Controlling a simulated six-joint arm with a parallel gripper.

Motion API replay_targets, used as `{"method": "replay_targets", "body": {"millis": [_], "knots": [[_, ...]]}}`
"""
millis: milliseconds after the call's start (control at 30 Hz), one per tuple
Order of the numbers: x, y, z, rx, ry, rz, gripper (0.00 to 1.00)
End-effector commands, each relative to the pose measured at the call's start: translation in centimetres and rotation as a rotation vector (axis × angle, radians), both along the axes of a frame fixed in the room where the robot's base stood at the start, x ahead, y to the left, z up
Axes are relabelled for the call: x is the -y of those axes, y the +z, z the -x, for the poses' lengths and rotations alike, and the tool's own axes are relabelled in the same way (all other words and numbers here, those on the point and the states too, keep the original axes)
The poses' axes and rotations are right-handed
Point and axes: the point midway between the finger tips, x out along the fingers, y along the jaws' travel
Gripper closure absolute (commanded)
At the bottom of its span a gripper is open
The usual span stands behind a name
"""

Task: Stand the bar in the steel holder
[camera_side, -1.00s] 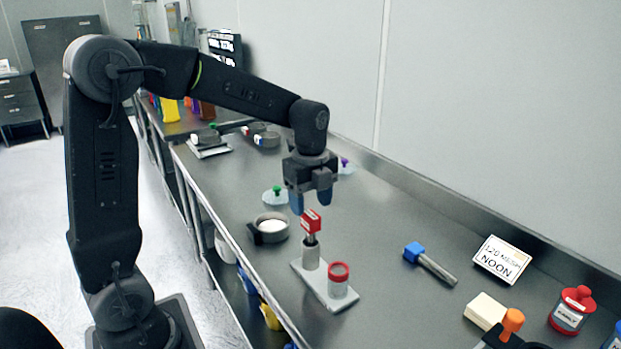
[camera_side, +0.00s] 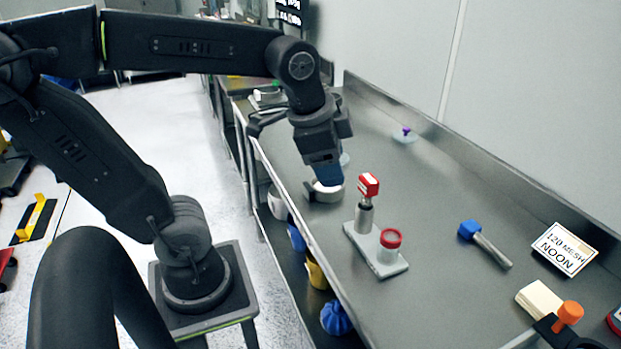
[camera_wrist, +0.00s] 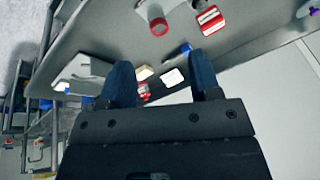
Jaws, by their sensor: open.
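A bar with a red block head (camera_side: 369,185) stands upright in a steel post (camera_side: 364,217) on a grey base plate (camera_side: 393,268). A second post with a red ring top (camera_side: 390,239) stands on the same plate. A steel bar with a blue head (camera_side: 468,230) lies flat on the bench to the right.
A sign reading 120 MESH NOON (camera_side: 565,249), a cream block (camera_side: 539,299) and an orange-knobbed tool (camera_side: 568,314) are at the right. A purple-knobbed lid (camera_side: 406,134) is near the wall. The bench between the holder and the blue-headed bar is clear.

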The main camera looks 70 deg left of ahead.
Motion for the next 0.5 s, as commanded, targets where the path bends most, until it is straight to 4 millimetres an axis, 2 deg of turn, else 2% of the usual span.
{"method": "replay_targets", "body": {"millis": [33,100,200,333,500], "knots": [[0.5,-0.3,1.2,0.038,0.084,0.037,0.43],[0.9,-0.8,2.5,0.078,0.201,0.093,0.43],[1.2,-1.5,3.6,0.117,0.321,0.155,0.43],[1.5,-1.9,4.3,0.141,0.399,0.201,0.43],[1.5,-2.0,4.4,0.143,0.415,0.208,0.43]]}}
